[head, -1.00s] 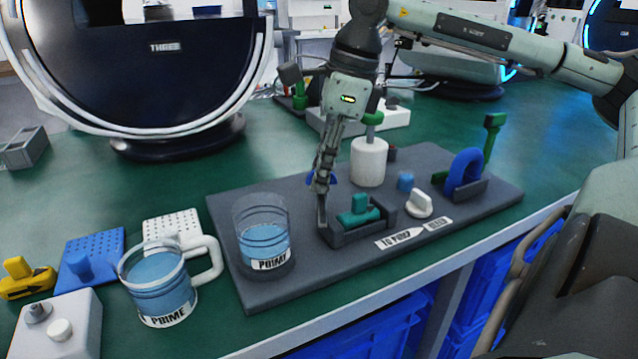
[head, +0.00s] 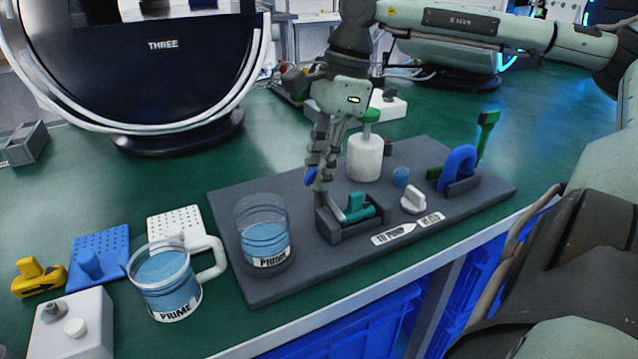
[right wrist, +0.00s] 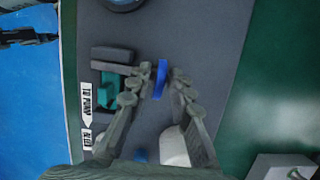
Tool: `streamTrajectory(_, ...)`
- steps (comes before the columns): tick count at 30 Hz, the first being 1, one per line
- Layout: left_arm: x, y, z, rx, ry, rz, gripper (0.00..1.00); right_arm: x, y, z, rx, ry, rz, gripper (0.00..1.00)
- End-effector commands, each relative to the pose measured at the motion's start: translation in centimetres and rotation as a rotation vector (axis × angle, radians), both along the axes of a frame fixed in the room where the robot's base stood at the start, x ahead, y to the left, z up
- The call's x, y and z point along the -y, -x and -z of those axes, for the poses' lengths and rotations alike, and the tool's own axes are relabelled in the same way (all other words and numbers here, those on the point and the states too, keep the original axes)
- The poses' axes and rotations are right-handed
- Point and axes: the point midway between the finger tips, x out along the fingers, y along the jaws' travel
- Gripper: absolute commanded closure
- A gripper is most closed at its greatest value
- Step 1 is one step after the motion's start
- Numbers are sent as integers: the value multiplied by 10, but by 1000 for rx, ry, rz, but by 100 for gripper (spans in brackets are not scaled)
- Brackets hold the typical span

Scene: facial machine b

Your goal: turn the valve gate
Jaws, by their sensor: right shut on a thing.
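A teal valve piece (head: 358,208) sits in a dark grey block (head: 345,230) on the grey board; it also shows in the right wrist view (right wrist: 109,90). A flat blue piece (right wrist: 161,80) stands beside this block, between the fingertips of my right gripper (right wrist: 163,76). My right gripper (head: 320,187) points down and is shut on the blue piece. In the head view the fingers hide most of it; a blue edge (head: 311,177) shows. I cannot tell which part is the valve gate. My left gripper is not in view.
The grey board (head: 310,275) also carries a PRIME beaker (head: 264,235), a white cylinder (head: 364,158), a white knob (head: 413,200) and a blue arch (head: 459,165). A PRIME jug (head: 168,285) stands to its left. Free green table lies behind.

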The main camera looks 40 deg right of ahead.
Motion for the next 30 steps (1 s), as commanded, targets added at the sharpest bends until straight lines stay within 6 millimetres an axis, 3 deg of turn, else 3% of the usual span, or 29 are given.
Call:
streamTrajectory(3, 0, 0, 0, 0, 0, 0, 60, 0, 0, 0, -1, 2, 1, 100)
streamTrajectory(4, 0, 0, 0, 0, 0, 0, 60, 0, 0, 0, -1, 2, 1, 76)
streamTrajectory(5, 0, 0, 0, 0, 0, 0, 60, 0, 0, 0, -1, 2, 1, 74)
streamTrajectory(16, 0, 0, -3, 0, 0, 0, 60, 0, 0, -5, 0, 1, 3, 74)
streamTrajectory(30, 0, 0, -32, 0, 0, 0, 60, 0, 0, -49, 1, 1, 3, 74)
